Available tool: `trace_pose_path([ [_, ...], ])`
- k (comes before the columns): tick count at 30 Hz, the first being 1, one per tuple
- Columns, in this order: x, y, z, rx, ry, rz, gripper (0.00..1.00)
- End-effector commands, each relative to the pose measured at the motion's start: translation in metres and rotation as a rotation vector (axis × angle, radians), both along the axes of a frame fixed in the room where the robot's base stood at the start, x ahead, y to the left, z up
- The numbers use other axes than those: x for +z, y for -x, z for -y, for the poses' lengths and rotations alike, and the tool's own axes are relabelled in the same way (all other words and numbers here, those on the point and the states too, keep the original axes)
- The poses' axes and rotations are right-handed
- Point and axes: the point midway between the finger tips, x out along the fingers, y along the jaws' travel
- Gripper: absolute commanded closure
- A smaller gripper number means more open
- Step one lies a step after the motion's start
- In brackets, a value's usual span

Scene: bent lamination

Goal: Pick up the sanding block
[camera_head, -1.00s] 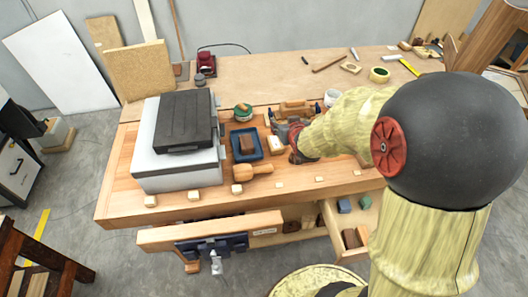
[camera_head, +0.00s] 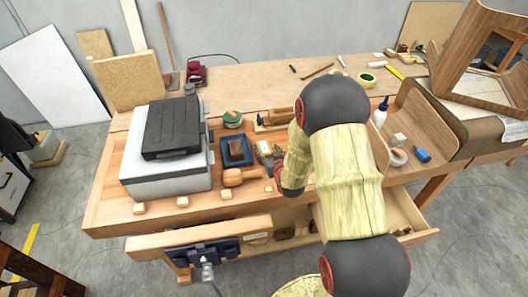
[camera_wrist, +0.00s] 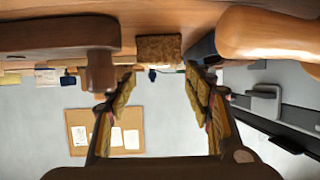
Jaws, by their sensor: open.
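The sanding block is a small block with a pale top (camera_head: 264,146), lying on the workbench between the blue tray and the hand plane in the head view. In the wrist view, which is upside down, its brown, cork-like side (camera_wrist: 158,48) shows ahead, centred between the fingers. My gripper (camera_head: 270,154) is low over the bench at the block's right side; the arm partly covers it. In the wrist view its two fingers (camera_wrist: 160,76) are spread, with nothing between them. Whether the fingertips reach beside the block cannot be told.
The blue tray (camera_head: 236,152) stands just left of the block. A wooden mallet (camera_head: 238,177) lies in front and a hand plane (camera_head: 278,117) behind. A large grey-white machine (camera_head: 170,165) fills the bench's left. An open drawer (camera_head: 405,215) juts out at front right.

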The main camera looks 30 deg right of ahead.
Motion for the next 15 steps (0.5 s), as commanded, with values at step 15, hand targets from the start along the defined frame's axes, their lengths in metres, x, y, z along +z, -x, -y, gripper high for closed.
trace_pose_path([
  [15, -0.024, -0.051, 0.01, 0.0, -0.001, -0.004, 0.48],
])
